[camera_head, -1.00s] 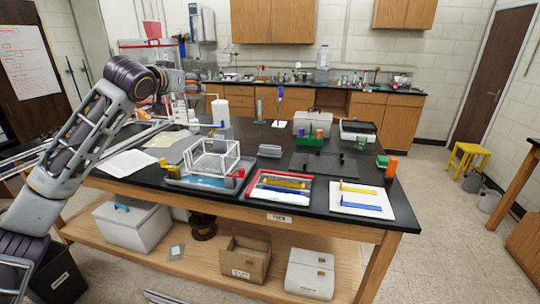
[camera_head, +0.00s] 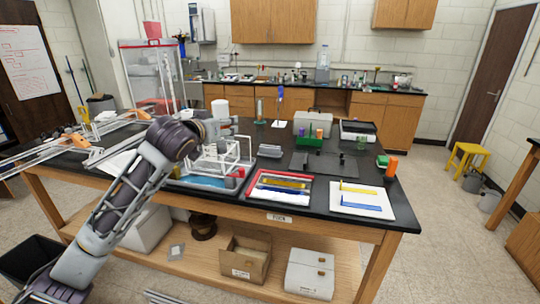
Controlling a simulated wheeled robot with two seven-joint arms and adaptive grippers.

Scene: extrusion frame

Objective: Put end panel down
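My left arm comes in from the lower left and reaches over the black bench. Its gripper end (camera_head: 221,128) is above the back of the open white extrusion frame (camera_head: 226,158). The fingers are too small and covered to tell whether they are open or shut, or whether they hold a panel. The frame stands on a tray with a blue surface (camera_head: 205,181), partly hidden by my forearm. I cannot make out an end panel for certain; the area left of the frame is hidden behind my arm. My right gripper is not in view.
A red-rimmed tray (camera_head: 252,193) with yellow and blue bars lies right of the frame. A white board (camera_head: 375,207) with yellow and blue strips is farther right. A dark mat (camera_head: 345,166), a grey block (camera_head: 270,151) and a green rack (camera_head: 310,142) stand behind.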

